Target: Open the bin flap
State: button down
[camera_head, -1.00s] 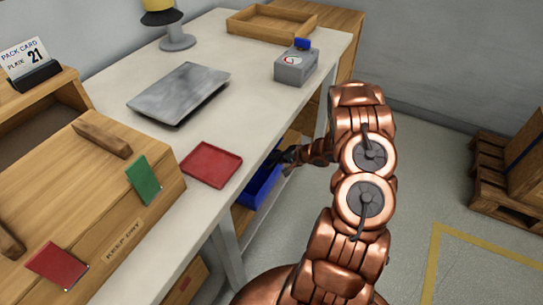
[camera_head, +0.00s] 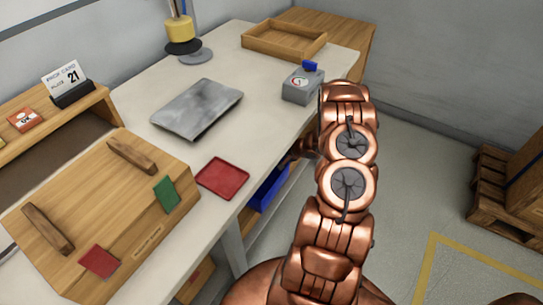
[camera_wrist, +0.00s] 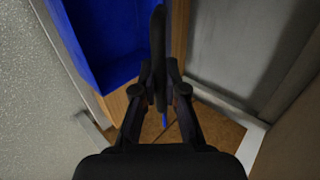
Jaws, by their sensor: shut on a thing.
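The blue bin (camera_head: 268,189) sits on the shelf below the table top, partly hidden by the table edge and my arm. In the wrist view, the inside of the blue bin (camera_wrist: 108,40) fills the upper left. My gripper (camera_wrist: 159,75) is just right of the bin's side, with its fingers closed around a dark, narrow upright piece (camera_wrist: 158,38). I cannot tell whether this piece is the flap or its handle. A thin blue strip shows below it between the fingers. In the head view my gripper is mostly hidden beside the table edge.
On the table (camera_head: 262,120) are a red tray (camera_head: 222,178), a grey plate (camera_head: 197,108), a grey gauge box (camera_head: 302,86), a wooden tray (camera_head: 284,40) and a wooden case (camera_head: 105,215). A pallet (camera_head: 492,195) stands at right. The floor between is clear.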

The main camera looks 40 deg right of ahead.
jog(key=shift+w+r, duration=0.2)
jog(key=shift+r, duration=0.05)
dwell(0.3)
jog(key=c, duration=1.2)
grip_release()
jog(key=v, duration=1.2)
jog(key=shift+a, duration=0.1)
